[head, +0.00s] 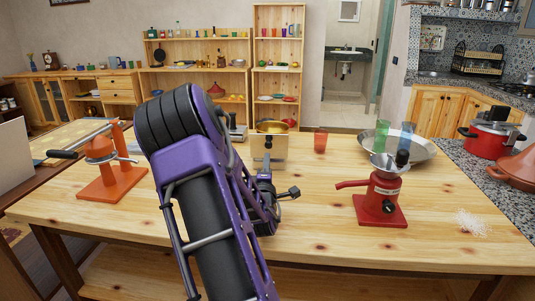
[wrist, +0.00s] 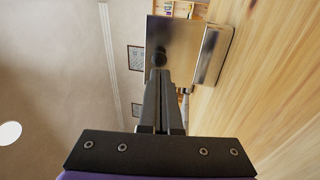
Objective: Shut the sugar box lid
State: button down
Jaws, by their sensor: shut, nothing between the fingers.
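The sugar box (wrist: 212,55) is a shiny metal box on the wooden table, seen sideways in the wrist view. Its lid (wrist: 178,48) looks raised, a flat reflective plate with a dark round knob (wrist: 158,58) facing me. In the head view the lid (head: 257,150) shows as a pale upright plate just beyond my arm. My gripper (wrist: 160,78) is shut and empty, its dark fingers pointing at the lid near the knob; I cannot tell whether they touch. In the head view my gripper (head: 267,166) is partly hidden by my purple arm, as is the box's lower part.
A red grinder (head: 381,200) stands to the right, with a metal tray (head: 425,150) and coloured glasses behind it. An orange press (head: 103,170) stands to the left. A brass pot (head: 272,127) shows behind the lid. The tabletop between my arm and the grinder is clear.

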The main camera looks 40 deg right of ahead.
aim_at(268, 146)
jog(key=shift+x, duration=2.1)
jog(key=shift+r, duration=0.15)
